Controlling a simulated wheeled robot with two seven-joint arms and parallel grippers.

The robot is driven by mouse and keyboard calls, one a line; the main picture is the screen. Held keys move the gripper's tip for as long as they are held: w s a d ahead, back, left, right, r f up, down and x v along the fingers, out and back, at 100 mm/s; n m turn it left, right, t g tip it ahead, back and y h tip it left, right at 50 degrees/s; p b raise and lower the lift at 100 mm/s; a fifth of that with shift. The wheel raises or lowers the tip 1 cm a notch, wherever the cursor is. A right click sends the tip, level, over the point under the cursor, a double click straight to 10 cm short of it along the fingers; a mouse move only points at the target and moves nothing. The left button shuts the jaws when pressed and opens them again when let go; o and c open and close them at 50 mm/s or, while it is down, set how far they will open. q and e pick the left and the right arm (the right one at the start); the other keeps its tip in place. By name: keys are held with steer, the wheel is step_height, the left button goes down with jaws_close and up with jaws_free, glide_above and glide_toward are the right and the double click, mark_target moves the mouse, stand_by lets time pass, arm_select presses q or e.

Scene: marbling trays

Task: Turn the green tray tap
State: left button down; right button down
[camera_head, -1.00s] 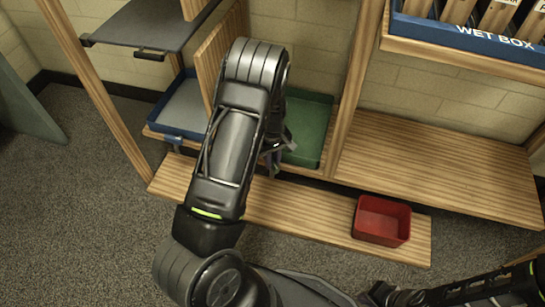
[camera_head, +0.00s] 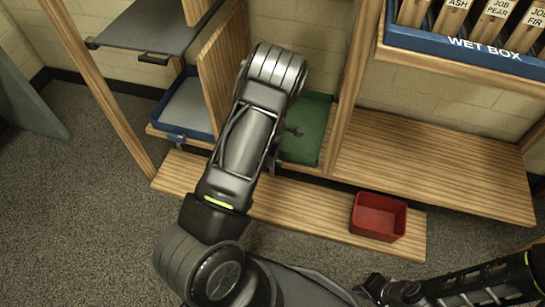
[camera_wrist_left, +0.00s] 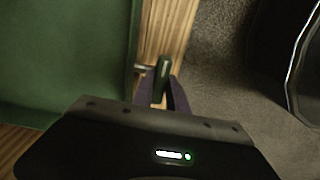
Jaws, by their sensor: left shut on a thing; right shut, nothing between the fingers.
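The green tray (camera_head: 312,128) sits in the lower shelf bay, partly covered by my left arm. In the left wrist view the green tray (camera_wrist_left: 60,60) fills the upper left. Its tap (camera_wrist_left: 161,78) stands at the tray's edge, a short stem with a dark green handle. My left gripper (camera_wrist_left: 167,92) has its purple fingers shut on the tap handle, one on each side. In the head view my left arm hides the tap and these fingers.
A blue tray (camera_head: 184,137) stands left of a wooden divider (camera_head: 222,75). A red bin (camera_head: 378,216) sits on the low front board (camera_head: 290,211). The blue wet box (camera_head: 460,45) is on the upper right shelf. The lower right shelf (camera_head: 430,160) is empty.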

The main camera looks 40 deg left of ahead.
stand_by(0.3)
arm_select(q)
steer(key=c, duration=1.3)
jaws_free()
step_height(320, 180, up, 8)
steer(key=shift+f+p, duration=0.1)
steer(key=shift+p, duration=1.05)
